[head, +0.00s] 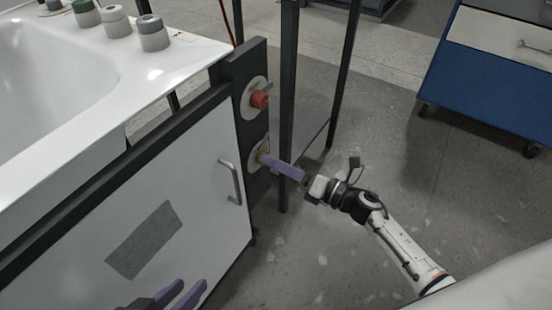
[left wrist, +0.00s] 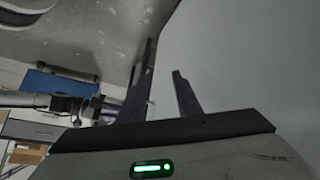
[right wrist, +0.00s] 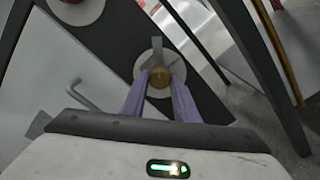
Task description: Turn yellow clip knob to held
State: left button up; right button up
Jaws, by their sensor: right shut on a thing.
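The yellow knob (right wrist: 159,82) sits on a round pale plate on a dark upright panel. In the head view the yellow knob (head: 262,156) is mostly covered by my right gripper's fingers. My right gripper (right wrist: 158,88) has its purple fingers on both sides of the knob and is shut on it. It also shows in the head view (head: 266,159), reaching in from the right. My left gripper (head: 189,289) is at the bottom of the head view, in front of the white cabinet. Its fingers are apart and empty in the left wrist view (left wrist: 163,75).
A red knob (head: 260,100) sits above the yellow one on the same dark panel (head: 252,130). A cabinet handle (head: 231,181) is left of the panel. Dark posts (head: 288,110) stand close on the right. A white tub (head: 75,85) with several capped jars is at upper left.

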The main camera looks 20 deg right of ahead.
pick_arm(q)
jog(key=shift+s+a+r+n+t+y+p, duration=0.1)
jog(key=shift+a+n+y+p, duration=0.1)
jog(key=shift+a+p, duration=0.35)
jog(key=shift+s+a+f+n+t+y+p, duration=0.1)
jog(key=shift+a+y+p, duration=0.15)
jog(key=shift+p, duration=0.55)
jog(key=shift+s+a+r+n+t+y+p, duration=0.1)
jog(key=shift+a+y+p, duration=0.05)
jog(key=shift+a+p, duration=0.45)
pick_arm(e)
jog(key=shift+d+f+m, duration=0.1)
jog(key=shift+m, duration=4.9)
pick_arm(q)
jog(key=shift+d, duration=0.1)
jog(key=shift+s, duration=0.2)
pick_arm(e)
jog(key=o, duration=1.1)
jog(key=shift+c, duration=0.2)
